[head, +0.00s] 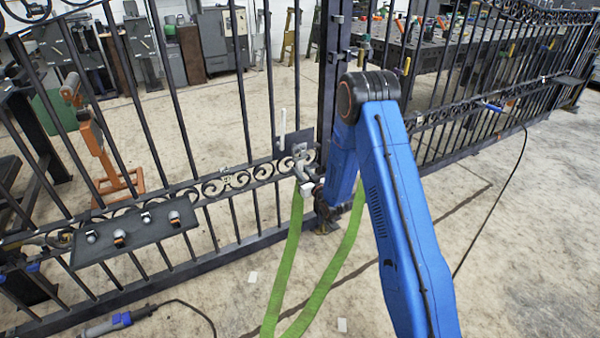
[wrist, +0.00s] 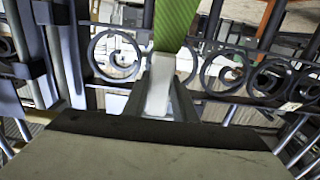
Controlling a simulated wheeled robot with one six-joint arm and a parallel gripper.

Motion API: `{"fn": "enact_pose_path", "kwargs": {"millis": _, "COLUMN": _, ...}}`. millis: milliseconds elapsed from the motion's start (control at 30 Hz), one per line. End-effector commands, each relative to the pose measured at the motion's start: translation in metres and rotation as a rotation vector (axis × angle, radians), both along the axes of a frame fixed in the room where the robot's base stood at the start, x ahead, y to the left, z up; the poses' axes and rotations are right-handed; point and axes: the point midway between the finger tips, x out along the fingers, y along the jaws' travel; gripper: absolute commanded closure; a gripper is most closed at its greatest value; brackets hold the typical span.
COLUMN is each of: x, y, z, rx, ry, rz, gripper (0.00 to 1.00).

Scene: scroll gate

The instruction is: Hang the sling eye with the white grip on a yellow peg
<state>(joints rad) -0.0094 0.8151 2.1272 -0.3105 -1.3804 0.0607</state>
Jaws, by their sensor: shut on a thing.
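My gripper (head: 303,172) is at the scroll band of the black gate, left of the thick gate post. It is shut on the white grip (wrist: 160,85), which shows between the fingers in the wrist view. The green sling (head: 286,255) hangs from there in two strands toward the floor, and its strap (wrist: 175,25) rises from the grip in the wrist view. The sling eye itself cannot be made out clearly. Small yellow upright pieces, one of them a possible yellow peg (head: 406,66), show at the right gate section; I cannot tell whether they are pegs.
The black gate (head: 224,183) crosses the view, with bars and scrolls close around my gripper. A dark plate (head: 95,250) with several short knobs is on its left part. A blue-handled tool (head: 122,320) and a cable lie on the floor. Open floor lies at right.

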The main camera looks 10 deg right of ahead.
Motion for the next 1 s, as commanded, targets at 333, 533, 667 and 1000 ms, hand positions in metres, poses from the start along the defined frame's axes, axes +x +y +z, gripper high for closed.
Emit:
{"fn": "enact_pose_path", "kwargs": {"millis": 333, "x": 0.000, "y": 0.000, "z": 0.010, "rx": 0.001, "ry": -0.002, "rz": 0.000, "gripper": 1.00}}
{"fn": "enact_pose_path", "kwargs": {"millis": 533, "x": 0.000, "y": 0.000, "z": 0.012, "rx": 0.000, "ry": -0.001, "rz": 0.000, "gripper": 1.00}}
{"fn": "enact_pose_path", "kwargs": {"millis": 667, "x": -0.003, "y": -0.001, "z": 0.012, "rx": 0.000, "ry": -0.001, "rz": 0.000, "gripper": 1.00}}
{"fn": "enact_pose_path", "kwargs": {"millis": 1000, "x": -0.017, "y": -0.006, "z": 0.012, "rx": -0.001, "ry": -0.001, "rz": -0.001, "gripper": 1.00}}
